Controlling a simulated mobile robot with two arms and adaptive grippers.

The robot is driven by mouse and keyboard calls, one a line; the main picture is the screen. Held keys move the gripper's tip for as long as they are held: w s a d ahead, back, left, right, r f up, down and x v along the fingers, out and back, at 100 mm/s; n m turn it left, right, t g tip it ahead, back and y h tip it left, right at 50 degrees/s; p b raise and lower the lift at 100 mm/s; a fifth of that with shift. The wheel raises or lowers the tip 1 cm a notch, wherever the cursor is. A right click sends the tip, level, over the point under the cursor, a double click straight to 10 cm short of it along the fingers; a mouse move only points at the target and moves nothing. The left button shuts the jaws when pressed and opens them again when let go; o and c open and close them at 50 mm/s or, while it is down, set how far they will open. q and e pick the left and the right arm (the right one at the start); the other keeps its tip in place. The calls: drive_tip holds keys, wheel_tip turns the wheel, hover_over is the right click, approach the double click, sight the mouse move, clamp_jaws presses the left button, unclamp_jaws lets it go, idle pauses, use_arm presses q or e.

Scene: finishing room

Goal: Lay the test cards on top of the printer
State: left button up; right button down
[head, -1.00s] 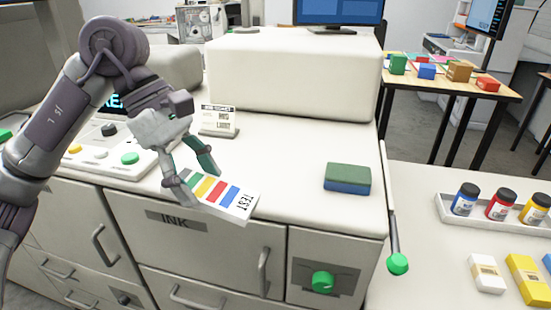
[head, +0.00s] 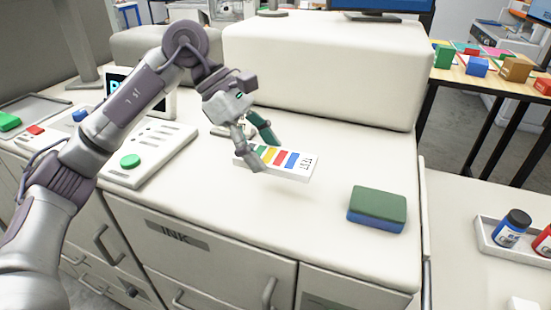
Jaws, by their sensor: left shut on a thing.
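A stack of white test cards (head: 306,168) with green, yellow, red and blue stripes and the word TEST shows in the head view. My left gripper (head: 260,148) is shut on its left end. The cards are over the white top of the printer (head: 320,220), near its middle; a shadow lies close under them, and I cannot tell whether they touch the top. The raised printer cover (head: 320,75) is behind them. My right gripper is not in view.
A green and blue sponge (head: 377,208) lies on the printer top to the right. A control panel (head: 150,155) with a green button is on the left. Free white surface lies in front of the cards.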

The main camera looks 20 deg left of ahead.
sight(274, 151)
use_arm(q)
drive_tip(key=w, duration=0.1)
drive_tip(key=w+f, duration=0.1)
drive_tip(key=w+d, duration=0.1)
drive_tip(key=shift+f, duration=0.3)
drive_tip(key=shift+w+f+p, duration=0.25)
drive_tip(key=shift+p, duration=0.05)
drive_tip(key=shift+f, duration=0.3)
wheel_tip(274, 151, down, 2)
drive_tip(key=shift+s+f+p, duration=0.1)
drive_tip(key=shift+f+p, duration=0.1)
drive_tip(key=shift+p, duration=0.25)
drive_tip(key=shift+f, duration=0.55)
drive_tip(key=o, duration=1.2)
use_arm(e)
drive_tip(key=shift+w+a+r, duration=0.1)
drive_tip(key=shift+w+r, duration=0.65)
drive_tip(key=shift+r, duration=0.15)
use_arm(q)
drive_tip(key=shift+o, duration=0.2)
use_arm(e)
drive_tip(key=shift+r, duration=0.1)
